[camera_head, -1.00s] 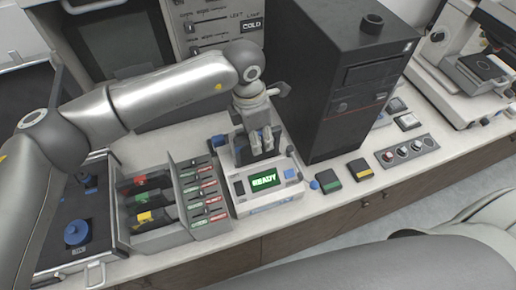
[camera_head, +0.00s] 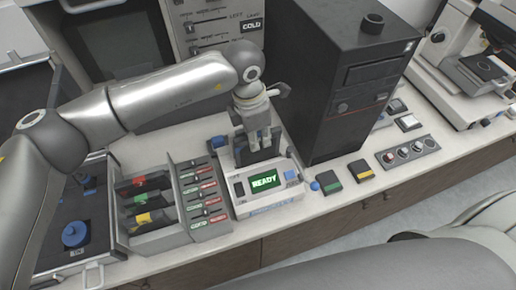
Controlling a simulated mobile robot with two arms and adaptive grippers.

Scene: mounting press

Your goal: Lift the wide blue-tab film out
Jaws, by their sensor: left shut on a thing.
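The small press (camera_head: 265,205) stands at mid-counter with a green lit screen reading READY. My left gripper (camera_head: 258,150) points down over the back of the press, its fingers shut on a dark, flat piece (camera_head: 240,152) there. The fingers hide most of this piece, and I cannot tell whether it is clear of the press. A small blue part (camera_head: 218,142) shows just left of it; I cannot tell whether it is the film's tab. My right gripper is not in view.
A rack (camera_head: 150,205) with red, green and yellow tabbed pieces stands left of the press, beside a labelled slotted panel (camera_head: 202,195). A black computer tower (camera_head: 335,90) stands close on the right. A tray with a blue knob (camera_head: 75,233) is at far left.

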